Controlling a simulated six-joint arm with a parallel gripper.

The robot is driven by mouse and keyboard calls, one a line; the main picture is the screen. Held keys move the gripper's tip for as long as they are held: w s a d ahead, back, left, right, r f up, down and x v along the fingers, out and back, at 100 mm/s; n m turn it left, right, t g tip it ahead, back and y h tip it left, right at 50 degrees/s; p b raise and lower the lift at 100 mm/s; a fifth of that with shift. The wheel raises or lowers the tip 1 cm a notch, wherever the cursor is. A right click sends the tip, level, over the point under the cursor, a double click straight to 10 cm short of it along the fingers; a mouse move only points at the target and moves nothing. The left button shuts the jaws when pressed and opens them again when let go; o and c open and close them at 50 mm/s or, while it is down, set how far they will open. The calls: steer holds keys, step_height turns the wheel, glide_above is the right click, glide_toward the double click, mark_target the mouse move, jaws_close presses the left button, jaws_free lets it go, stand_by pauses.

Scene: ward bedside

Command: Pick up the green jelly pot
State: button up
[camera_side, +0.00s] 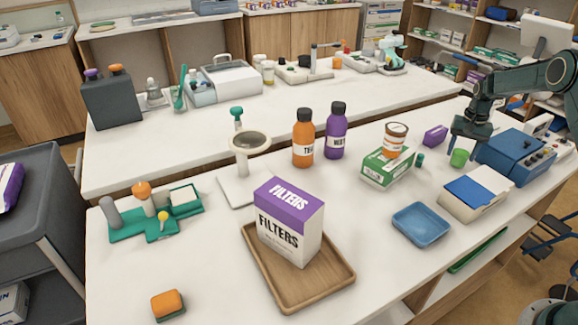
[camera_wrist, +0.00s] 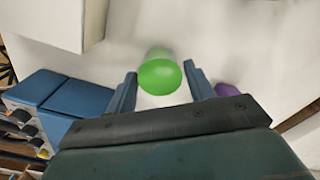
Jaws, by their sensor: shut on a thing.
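The green jelly pot (camera_side: 459,157) is at the right end of the near white table, between the blue machine and the green-and-white box. My gripper (camera_side: 468,138) reaches down from the right and is shut on it. In the wrist view, the pot's bright green round top (camera_wrist: 160,77) shows between the two blue-grey fingers of my gripper (camera_wrist: 161,84). A paler green part shows just beyond it. I cannot tell whether the pot touches the table.
A blue machine (camera_side: 516,157) stands close on the right. A purple box (camera_side: 435,135) and a small dark green item (camera_side: 420,160) are to the left. A white box with a blue top (camera_side: 474,194) is in front, beside a blue tray (camera_side: 421,224).

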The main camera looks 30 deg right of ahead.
mark_target(462, 150)
step_height(462, 150, up, 19)
steer(key=shift+r, duration=0.2)
stand_by(0.4)
stand_by(0.5)
